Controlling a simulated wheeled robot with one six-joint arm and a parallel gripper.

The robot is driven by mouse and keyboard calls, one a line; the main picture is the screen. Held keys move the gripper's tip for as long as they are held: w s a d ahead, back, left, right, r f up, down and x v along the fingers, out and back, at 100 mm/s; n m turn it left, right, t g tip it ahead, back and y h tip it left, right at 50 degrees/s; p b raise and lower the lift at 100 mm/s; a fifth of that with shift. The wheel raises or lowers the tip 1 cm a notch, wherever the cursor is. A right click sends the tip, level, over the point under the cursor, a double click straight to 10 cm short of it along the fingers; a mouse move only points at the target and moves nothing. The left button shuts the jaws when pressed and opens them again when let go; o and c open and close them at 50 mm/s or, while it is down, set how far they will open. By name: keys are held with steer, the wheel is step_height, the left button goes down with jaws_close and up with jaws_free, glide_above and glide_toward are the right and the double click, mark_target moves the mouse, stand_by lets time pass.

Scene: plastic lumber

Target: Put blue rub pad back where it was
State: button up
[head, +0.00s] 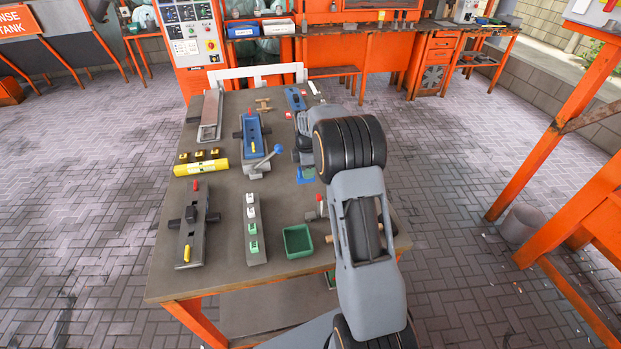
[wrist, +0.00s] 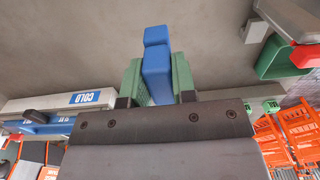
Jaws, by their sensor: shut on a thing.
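My gripper (wrist: 158,85) has green fingertips and is shut on the blue rub pad (wrist: 156,72), a blue block with a stepped end, in the wrist view. In the head view the blue pad (head: 306,175) shows just below my wrist, over the right half of the grey work table (head: 225,275). Part of my gripper is hidden behind my arm there. I cannot tell whether the pad touches the table top.
A green bin (head: 298,241) stands near the table's front right. A blue fixture with a ball-ended lever (head: 252,135) is at the centre. A yellow bar (head: 201,168) and a grey slide fixture (head: 190,227) lie left. A strip of blocks (head: 254,229) lies left of the bin.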

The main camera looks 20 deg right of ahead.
mark_target(310, 181)
steer(key=shift+s+d+f, duration=0.2)
steer(key=shift+d+f, duration=0.1)
steer(key=shift+f, duration=0.15)
step_height(310, 181, down, 2)
steer(key=shift+s+d+f+p, duration=0.1)
steer(key=shift+d+p, duration=0.05)
steer(key=shift+p, duration=0.4)
steer(key=shift+f, duration=0.6)
steer(key=shift+f, duration=0.1)
steer(key=o, duration=0.9)
